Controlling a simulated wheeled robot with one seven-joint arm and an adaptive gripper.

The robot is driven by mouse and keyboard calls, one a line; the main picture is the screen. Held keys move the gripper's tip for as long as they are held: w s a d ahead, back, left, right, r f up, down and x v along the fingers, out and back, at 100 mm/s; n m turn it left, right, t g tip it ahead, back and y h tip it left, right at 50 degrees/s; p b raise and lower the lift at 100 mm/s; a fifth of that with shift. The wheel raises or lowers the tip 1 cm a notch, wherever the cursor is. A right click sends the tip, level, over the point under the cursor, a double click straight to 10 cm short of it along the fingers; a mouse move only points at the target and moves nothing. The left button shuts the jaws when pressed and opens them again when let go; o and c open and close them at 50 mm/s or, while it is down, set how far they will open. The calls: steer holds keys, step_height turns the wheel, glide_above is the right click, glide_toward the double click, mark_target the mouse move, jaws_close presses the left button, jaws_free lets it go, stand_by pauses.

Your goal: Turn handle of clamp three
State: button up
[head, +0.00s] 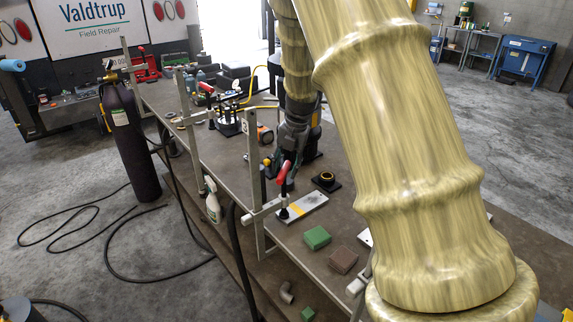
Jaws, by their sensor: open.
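A clamp with a light metal bar (254,165) stands upright at the table's near left edge, with its arm reaching over the table. Its red handle (283,173) rises above a dark spindle, which comes down over a metal plate (302,208). My gripper (279,165) points down at the red handle from above and behind, and its dark fingers are beside it. It is open; I cannot tell whether a finger touches the handle. My arm covers much of the table on the right.
Further clamps (187,115) stand along the left table edge. A green block (316,237), a brown block (343,260) and a black part with a yellow ring (326,180) lie nearby. A dark gas cylinder (128,140) stands left on the floor, with hoses.

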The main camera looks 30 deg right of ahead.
jaws_close()
steer(key=shift+m, duration=0.3)
steer(key=m+p, duration=0.3)
steer(key=shift+s+r+h, duration=0.2)
steer(key=shift+s+h, duration=0.1)
steer(key=shift+m+t+p, duration=0.3)
steer(key=shift+m+p, duration=0.4)
steer(key=shift+m, duration=0.4)
steer(key=m, duration=0.1)
steer(key=m+h, duration=0.1)
steer(key=m, duration=0.1)
steer(key=shift+s+f+p, duration=0.2)
steer(key=shift+p, duration=0.15)
steer(key=shift+s+a+m+h, duration=0.15)
steer(key=shift+m+h, duration=0.15)
steer(key=shift+m, duration=1.4)
